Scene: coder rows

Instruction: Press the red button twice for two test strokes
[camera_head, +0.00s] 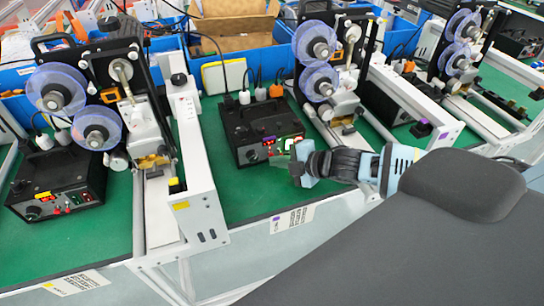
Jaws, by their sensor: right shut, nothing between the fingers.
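A black control box (258,122) stands on the green bench top in the middle, with small red and orange lit parts on its front panel (264,150). Which of these is the red button is too small to tell; the panel's right end is partly behind my gripper. My right gripper (297,168) reaches in from the right, its shut and empty fingertips close in front of the panel's lower right part. Whether they touch it I cannot tell. My left gripper is not in view.
A coder machine with purple reels (316,62) stands behind and right of the box. Another coder (98,90) and a second control box (58,186) stand at left. A white frame rail (196,150) runs left of the middle box. Blue bins (240,62) line the back.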

